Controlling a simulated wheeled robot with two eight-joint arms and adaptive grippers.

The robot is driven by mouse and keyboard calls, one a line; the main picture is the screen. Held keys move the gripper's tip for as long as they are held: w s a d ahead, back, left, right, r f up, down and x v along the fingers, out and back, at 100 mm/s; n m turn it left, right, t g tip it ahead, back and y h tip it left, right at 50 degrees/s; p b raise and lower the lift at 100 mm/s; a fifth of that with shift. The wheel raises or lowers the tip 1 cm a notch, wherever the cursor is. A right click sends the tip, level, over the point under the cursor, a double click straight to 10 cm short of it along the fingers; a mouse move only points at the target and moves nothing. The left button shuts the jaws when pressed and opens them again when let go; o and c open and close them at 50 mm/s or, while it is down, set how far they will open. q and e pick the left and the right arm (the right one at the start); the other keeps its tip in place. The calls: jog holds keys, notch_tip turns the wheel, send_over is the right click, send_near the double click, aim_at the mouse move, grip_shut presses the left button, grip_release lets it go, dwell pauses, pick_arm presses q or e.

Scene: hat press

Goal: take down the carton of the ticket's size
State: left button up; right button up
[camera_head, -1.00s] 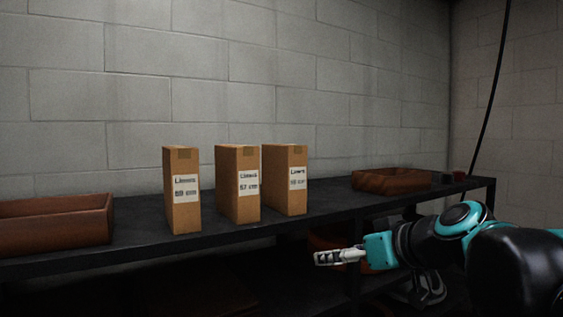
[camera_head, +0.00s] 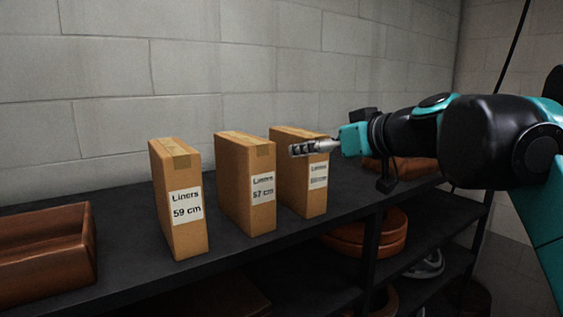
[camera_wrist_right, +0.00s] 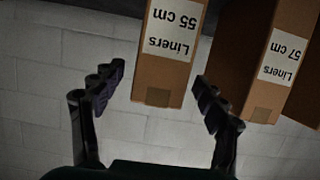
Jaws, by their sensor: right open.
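Three brown cartons stand upright in a row on the black shelf. The left carton (camera_head: 178,226) is labelled "Liners 59 cm". The middle carton (camera_head: 248,210) reads "Liners 57 cm"; it also shows at the right of the right wrist view (camera_wrist_right: 258,85). The right carton (camera_head: 293,185) has a label hard to read in the head view; in the right wrist view, upside down, the carton (camera_wrist_right: 160,75) reads "Liners 55 cm". My right gripper (camera_head: 302,149) is in front of the top of the right carton. In the wrist view its open, empty fingers (camera_wrist_right: 150,95) flank that carton. No ticket shows. My left gripper is not in view.
The black shelf (camera_head: 125,268) runs along a grey block wall. A reddish-brown wooden tray (camera_head: 45,270) stands at its left end, and another brown piece lies behind my right arm. Round brown items (camera_head: 375,235) sit on the lower shelf.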

jog(key=p+x, duration=0.1)
jog(key=x, duration=0.6)
jog(key=shift+w+p, duration=0.2)
jog(key=shift+p, duration=0.2)
jog(key=shift+s, duration=0.1)
jog(key=c, duration=1.4)
